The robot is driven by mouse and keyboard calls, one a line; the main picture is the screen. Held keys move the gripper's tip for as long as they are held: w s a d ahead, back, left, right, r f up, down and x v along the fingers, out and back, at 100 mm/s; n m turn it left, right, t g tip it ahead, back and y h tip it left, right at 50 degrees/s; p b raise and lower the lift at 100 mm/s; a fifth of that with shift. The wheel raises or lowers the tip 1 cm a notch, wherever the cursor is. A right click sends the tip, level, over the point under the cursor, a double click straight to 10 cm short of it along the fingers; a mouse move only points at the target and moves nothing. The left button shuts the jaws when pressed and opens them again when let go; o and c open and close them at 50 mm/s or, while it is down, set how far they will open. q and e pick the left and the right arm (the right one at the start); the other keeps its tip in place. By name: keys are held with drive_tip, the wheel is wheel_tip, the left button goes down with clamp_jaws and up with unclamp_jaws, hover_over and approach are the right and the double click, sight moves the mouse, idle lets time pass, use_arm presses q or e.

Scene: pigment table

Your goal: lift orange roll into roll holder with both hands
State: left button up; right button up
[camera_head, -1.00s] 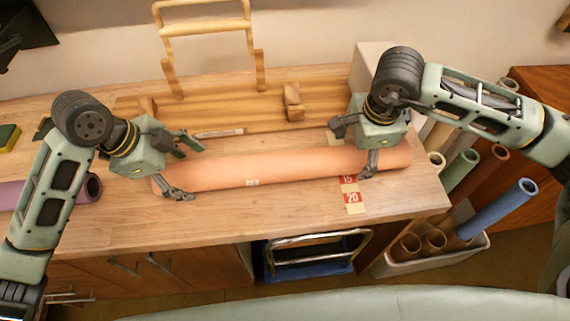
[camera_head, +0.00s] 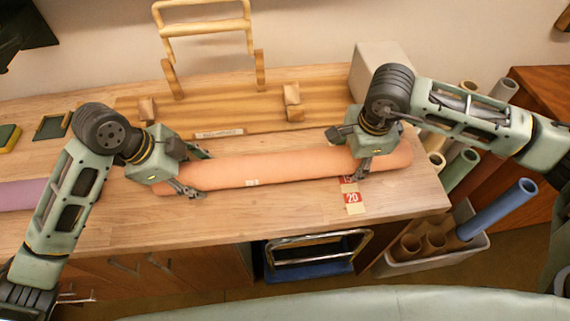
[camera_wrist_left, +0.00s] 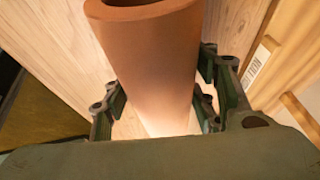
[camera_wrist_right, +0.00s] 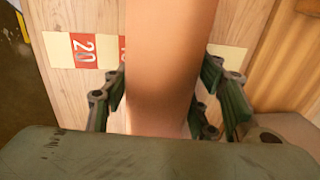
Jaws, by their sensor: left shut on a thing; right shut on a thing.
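The orange roll (camera_head: 265,170) lies lengthwise across the worktable, in front of the wooden roll holder (camera_head: 225,116). My left gripper (camera_head: 195,172) is shut on the roll near its left end; in the left wrist view the roll (camera_wrist_left: 155,60) passes between the fingers, its hollow end showing. My right gripper (camera_head: 362,160) is shut on the roll near its right end; in the right wrist view the roll (camera_wrist_right: 170,50) lies between the fingers. The holder is a flat wooden base with two blocks and upright posts. I cannot tell whether the roll touches the table.
A number strip (camera_head: 352,197) lies by the roll's right end. A pale box (camera_head: 382,65) stands at the back right. A bin (camera_head: 440,250) of several coloured rolls stands right of the table. A purple roll (camera_head: 22,194) lies at the left. The table front is clear.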

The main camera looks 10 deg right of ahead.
use_arm(q)
drive_tip(key=c, duration=0.9)
use_arm(e)
drive_tip(key=c, duration=1)
drive_tip(key=shift+o, duration=0.2)
use_arm(q)
drive_tip(key=shift+r, duration=0.1)
use_arm(e)
drive_tip(key=shift+r, duration=0.15)
